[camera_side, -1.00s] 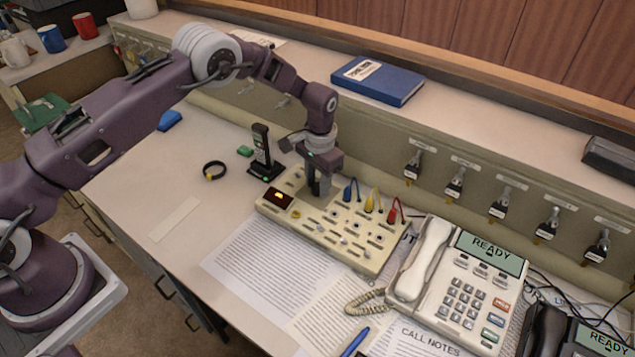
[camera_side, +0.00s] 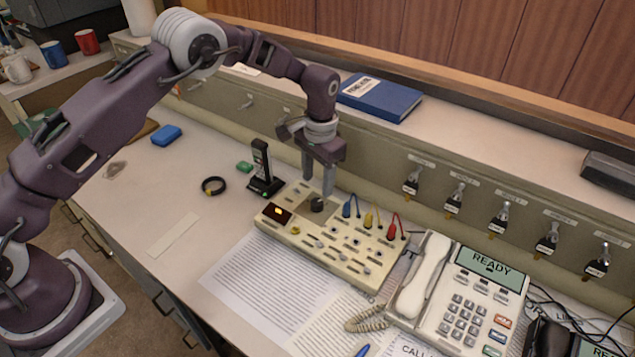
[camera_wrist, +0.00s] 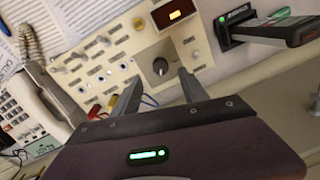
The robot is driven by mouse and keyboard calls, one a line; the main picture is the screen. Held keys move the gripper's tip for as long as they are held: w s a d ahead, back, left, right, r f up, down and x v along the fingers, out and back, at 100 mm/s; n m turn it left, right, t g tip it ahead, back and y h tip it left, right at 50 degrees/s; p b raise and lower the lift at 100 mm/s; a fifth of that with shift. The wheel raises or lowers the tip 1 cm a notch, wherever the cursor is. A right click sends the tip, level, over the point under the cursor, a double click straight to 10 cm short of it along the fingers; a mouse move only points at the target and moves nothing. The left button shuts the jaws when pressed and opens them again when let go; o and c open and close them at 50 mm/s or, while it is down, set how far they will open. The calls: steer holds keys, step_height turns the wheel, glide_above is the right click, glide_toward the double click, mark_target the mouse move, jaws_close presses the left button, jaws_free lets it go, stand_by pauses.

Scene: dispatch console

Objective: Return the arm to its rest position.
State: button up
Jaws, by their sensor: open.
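My gripper (camera_side: 318,182) is open and empty, with its fingers pointing down just above the back of the beige switch panel (camera_side: 338,255). In the wrist view my gripper (camera_wrist: 160,90) shows two spread fingers. A dark round knob (camera_wrist: 160,66) on the panel lies just past the fingertips, and nothing is held. The knob also shows in the side view (camera_side: 317,205), clear below the fingers. The panel has an orange-lit display, rows of jacks and switches, and blue, yellow and red plugs along its back edge.
A handset in a cradle (camera_side: 263,168) stands close left of the gripper. A white desk phone (camera_side: 465,290) is at the right. A blue binder (camera_side: 380,97) lies on the shelf behind, above keys hanging on the ledge front. A black ring (camera_side: 214,186) lies on open desk.

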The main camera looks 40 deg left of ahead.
steer(key=s+a+r+n+t, duration=0.1)
steer(key=s+r, duration=0.4)
steer(key=r, duration=0.4)
steer(key=s+a+r+t+h, duration=0.1)
steer(key=s+a+r, duration=0.1)
steer(key=s+r, duration=0.5)
steer(key=s+a+r+n+t, duration=0.1)
steer(key=s+r, duration=0.2)
steer(key=r, duration=0.7)
steer(key=s+a+t, duration=0.2)
steer(key=s, duration=2)
steer(key=shift+r+n, duration=0.3)
steer(key=shift+n, duration=0.1)
